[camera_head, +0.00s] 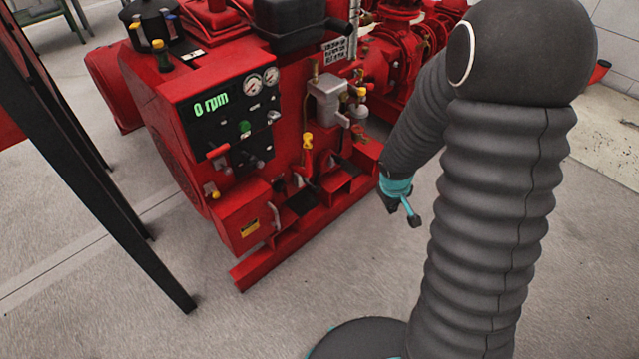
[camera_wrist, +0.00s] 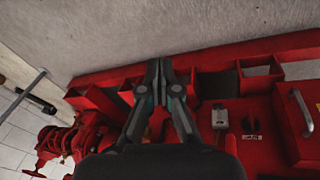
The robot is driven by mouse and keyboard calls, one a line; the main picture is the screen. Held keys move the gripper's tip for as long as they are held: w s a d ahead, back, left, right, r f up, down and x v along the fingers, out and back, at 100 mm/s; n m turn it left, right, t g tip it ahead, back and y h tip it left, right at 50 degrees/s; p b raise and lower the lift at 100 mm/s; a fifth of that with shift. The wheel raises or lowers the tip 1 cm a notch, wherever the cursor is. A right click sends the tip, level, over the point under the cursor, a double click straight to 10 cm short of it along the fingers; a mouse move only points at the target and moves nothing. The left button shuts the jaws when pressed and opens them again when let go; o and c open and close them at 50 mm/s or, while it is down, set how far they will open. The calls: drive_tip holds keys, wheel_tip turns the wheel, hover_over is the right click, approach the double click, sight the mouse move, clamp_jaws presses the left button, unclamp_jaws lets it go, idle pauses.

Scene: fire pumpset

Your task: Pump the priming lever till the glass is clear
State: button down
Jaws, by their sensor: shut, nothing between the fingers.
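The red pumpset engine (camera_head: 215,150) stands left of my arm in the head view. A grey metal unit (camera_head: 327,105) sits on its near side, with small yellow-topped parts (camera_head: 361,91) beside it. A yellow-knobbed upright (camera_head: 308,141) stands lower down. I cannot tell which of these is the priming lever, and the glass cannot be made out. My gripper (camera_head: 415,220) hangs right of the red base, apart from the yellow-knobbed parts. In the wrist view my gripper (camera_wrist: 159,70) is shut and empty, seen against the red base frame (camera_wrist: 205,62).
A control panel (camera_head: 235,115) reads 0 rpm, with two gauges above right. A red box with a grey handle (camera_head: 276,215) is below it. A dark slanted post (camera_head: 100,170) stands at left. The concrete floor (camera_head: 330,285) in front is clear.

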drive_tip(key=w+a+f+n+t+y, duration=0.2)
drive_tip(key=w+a+f+n+y, duration=0.1)
drive_tip(key=w+a+f, duration=0.3)
drive_tip(key=n+t+y, duration=0.1)
drive_tip(key=t+y, duration=0.1)
drive_tip(key=y, duration=0.3)
approach(314, 188)
drive_tip(key=v, duration=0.4)
drive_tip(key=shift+a, duration=0.15)
drive_tip(key=shift+w+f, duration=0.1)
drive_tip(key=b+x, duration=0.1)
drive_tip(key=x, duration=0.9)
drive_tip(key=shift+f+b, duration=0.1)
drive_tip(key=shift+b, duration=0.2)
